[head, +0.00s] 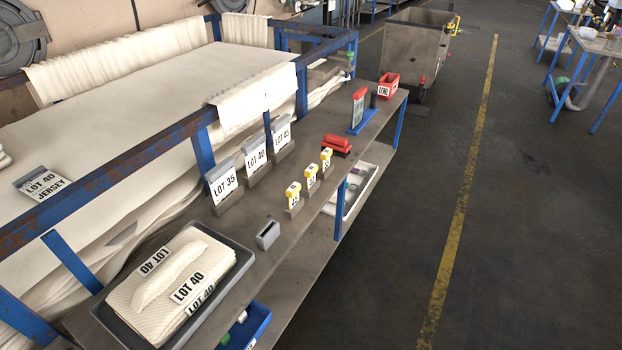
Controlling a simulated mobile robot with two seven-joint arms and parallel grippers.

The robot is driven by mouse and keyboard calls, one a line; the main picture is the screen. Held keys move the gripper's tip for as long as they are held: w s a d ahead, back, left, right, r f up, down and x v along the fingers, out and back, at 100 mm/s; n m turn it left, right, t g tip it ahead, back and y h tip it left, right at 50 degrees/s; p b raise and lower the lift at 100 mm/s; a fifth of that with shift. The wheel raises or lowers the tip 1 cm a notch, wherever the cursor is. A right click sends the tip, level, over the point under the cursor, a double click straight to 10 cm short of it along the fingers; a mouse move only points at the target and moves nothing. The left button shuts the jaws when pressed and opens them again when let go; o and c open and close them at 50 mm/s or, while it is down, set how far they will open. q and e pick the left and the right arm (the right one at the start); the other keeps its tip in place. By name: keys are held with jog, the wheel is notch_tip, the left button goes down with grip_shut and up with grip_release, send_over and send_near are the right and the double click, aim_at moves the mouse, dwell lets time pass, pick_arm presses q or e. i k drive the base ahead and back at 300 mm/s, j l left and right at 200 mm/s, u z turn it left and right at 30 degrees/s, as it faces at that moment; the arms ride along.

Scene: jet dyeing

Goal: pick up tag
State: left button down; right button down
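Three small yellow-topped tags with white number faces stand in a row of small holders on the grey bench: a near one (293,194), a middle one (311,176) and a far one (326,158). Their numbers are too small to read surely. Behind them stand larger white cards reading LOT 35 (222,183), LOT 40 (256,155) and LOT 45 (281,133). A grey slotted block (268,235) stands nearer, with nothing seen in it. A cream folded cloth (165,285) with LOT 40 labels lies in a dark tray (104,318). Neither gripper is in view.
A LOT 40 JERSEY card (43,184) lies on white fabric in a blue-framed truck (95,187). Farther along the bench are a red object (337,145), a blue stand (362,122) and a red bin (388,87). Open floor (520,220) lies to the right.

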aim_at(310, 172)
jog(key=k, duration=0.45)
jog(key=i+l+u, duration=0.25)
jog(key=i+l, duration=0.15)
jog(key=l, duration=0.25)
jog(key=i+l+u, duration=0.15)
jog(key=l, duration=0.15)
jog(key=i+l+u, duration=0.1)
jog(key=l, duration=0.25)
jog(key=i+l+u, duration=0.15)
jog(key=l, duration=0.25)
jog(key=i+l+u, duration=0.1)
jog(key=l, duration=0.25)
jog(key=i, duration=0.05)
